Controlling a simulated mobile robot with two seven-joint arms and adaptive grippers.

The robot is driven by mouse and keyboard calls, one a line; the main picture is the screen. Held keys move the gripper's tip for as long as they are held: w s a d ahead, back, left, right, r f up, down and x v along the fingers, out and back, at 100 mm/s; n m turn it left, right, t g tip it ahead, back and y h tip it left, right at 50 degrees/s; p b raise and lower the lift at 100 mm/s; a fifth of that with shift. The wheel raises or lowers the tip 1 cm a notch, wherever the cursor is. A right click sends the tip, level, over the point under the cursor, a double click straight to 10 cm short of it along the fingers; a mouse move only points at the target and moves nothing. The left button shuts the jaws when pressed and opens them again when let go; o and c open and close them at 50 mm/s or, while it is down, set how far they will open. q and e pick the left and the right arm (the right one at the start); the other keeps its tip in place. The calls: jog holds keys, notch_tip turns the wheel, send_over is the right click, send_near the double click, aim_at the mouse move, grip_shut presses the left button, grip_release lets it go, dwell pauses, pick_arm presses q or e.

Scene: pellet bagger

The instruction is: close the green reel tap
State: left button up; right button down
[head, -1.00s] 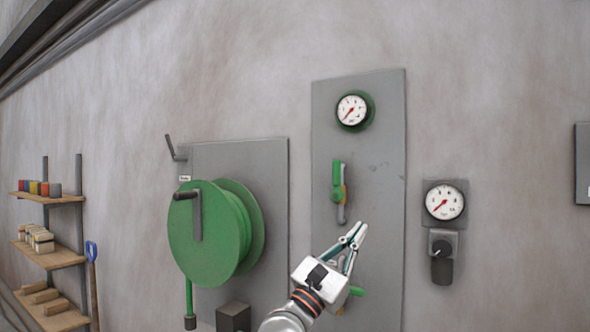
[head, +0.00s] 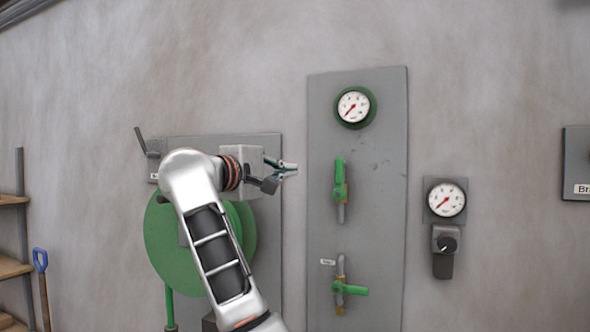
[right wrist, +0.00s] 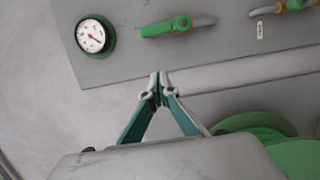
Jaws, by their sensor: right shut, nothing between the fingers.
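Two green-handled taps sit on a tall grey panel (head: 376,130). The upper tap (head: 339,182) has its handle upright, along its pipe; it shows in the right wrist view (right wrist: 166,29). The lower tap (head: 350,289) has its handle level, across its pipe, with a small label (head: 327,262) beside it too small to read. My right gripper (head: 297,169) is shut and empty, left of the panel and level with the upper tap, apart from both taps. In the right wrist view its fingertips (right wrist: 160,75) meet near the panel edge. My left gripper is out of view.
A green hose reel (head: 165,245) stands left, partly hidden behind my right arm. A green-rimmed gauge (head: 354,107) tops the panel. Another gauge (head: 445,200) with a black knob (head: 445,244) is to its right. Shelves (head: 12,267) stand at far left.

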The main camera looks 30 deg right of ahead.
aim_at(339, 178)
jog(key=shift+w+d+p, duration=0.15)
jog(key=shift+d+p, duration=0.25)
jog(key=shift+d, duration=1.35)
jog(key=shift+w+d+p, duration=0.15)
jog(key=shift+d+p, duration=0.25)
jog(key=shift+d, duration=1.35)
jog(key=shift+w+d+p, duration=0.15)
jog(key=shift+d+p, duration=0.25)
jog(key=shift+d, duration=1.35)
jog(key=shift+s+d, duration=0.1)
jog(key=shift+d, duration=0.05)
